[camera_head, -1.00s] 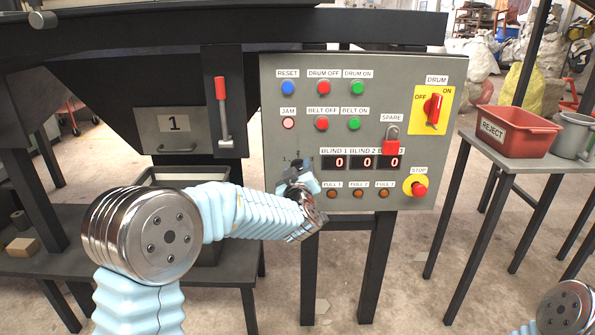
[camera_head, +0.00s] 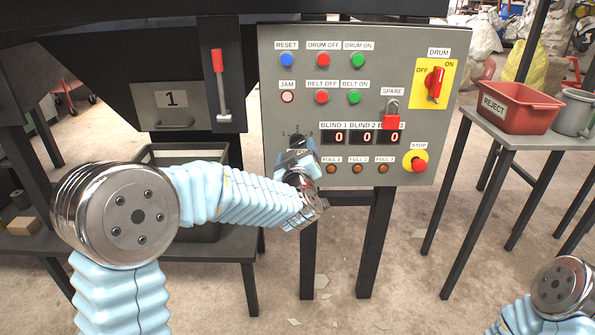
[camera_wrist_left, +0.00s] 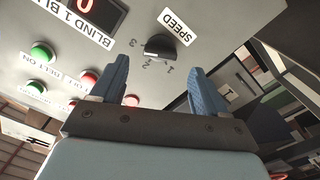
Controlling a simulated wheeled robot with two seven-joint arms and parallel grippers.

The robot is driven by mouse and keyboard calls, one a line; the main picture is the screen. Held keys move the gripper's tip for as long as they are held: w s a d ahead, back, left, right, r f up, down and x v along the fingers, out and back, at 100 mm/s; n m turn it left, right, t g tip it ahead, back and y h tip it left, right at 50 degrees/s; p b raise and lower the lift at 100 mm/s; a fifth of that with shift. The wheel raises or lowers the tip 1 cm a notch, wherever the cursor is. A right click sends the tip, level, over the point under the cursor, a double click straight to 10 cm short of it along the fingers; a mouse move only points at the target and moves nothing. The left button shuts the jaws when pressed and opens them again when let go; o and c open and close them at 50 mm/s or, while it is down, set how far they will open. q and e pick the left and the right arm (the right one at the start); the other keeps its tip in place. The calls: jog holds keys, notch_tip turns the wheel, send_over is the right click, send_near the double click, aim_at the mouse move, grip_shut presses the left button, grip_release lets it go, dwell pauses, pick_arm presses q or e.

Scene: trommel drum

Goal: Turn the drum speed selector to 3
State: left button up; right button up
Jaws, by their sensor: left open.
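The drum speed selector (camera_wrist_left: 158,46) is a small black knob on the grey control panel (camera_wrist_left: 225,18), below a SPEED label in the left wrist view, with numbers around one side. I cannot tell which number it points to. My left gripper (camera_wrist_left: 160,72) is open, its two blue fingers pointing at the panel on either side of the knob's line, apart from it. My right gripper is out of view.
Close by are several push buttons, the BLIND displays (camera_head: 363,136), a red STOP button (camera_head: 419,164), a padlock (camera_head: 391,119) and the yellow DRUM switch (camera_head: 435,84). A red REJECT bin (camera_head: 520,107) stands on a table at right. A red-handled lever (camera_head: 221,85) is at left.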

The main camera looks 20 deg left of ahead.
pick_arm(q)
jog(key=v, duration=0.9)
jog(key=shift+s+b, duration=0.35)
jog(key=shift+b, duration=0.05)
jog(key=shift+d, duration=0.1)
jog(key=s+d+f+m+g+h, duration=0.2)
jog(key=f+m+g+h, duration=0.15)
jog(key=f, duration=1.15)
jog(key=s+d+f+m+g+h, duration=0.15)
jog(key=f+g, duration=0.25)
jog(key=f, duration=1.1)
jog(key=s+d+f+m+g+h, duration=0.2)
jog(key=s+f+g, duration=0.7)
jog(key=s+f, duration=0.9)
jog(key=s+h, duration=0.2)
jog(key=s, duration=0.1)
jog(key=shift+s+f, duration=0.3)
jog(key=shift+s, duration=0.1)
jog(key=shift+c, duration=0.4)
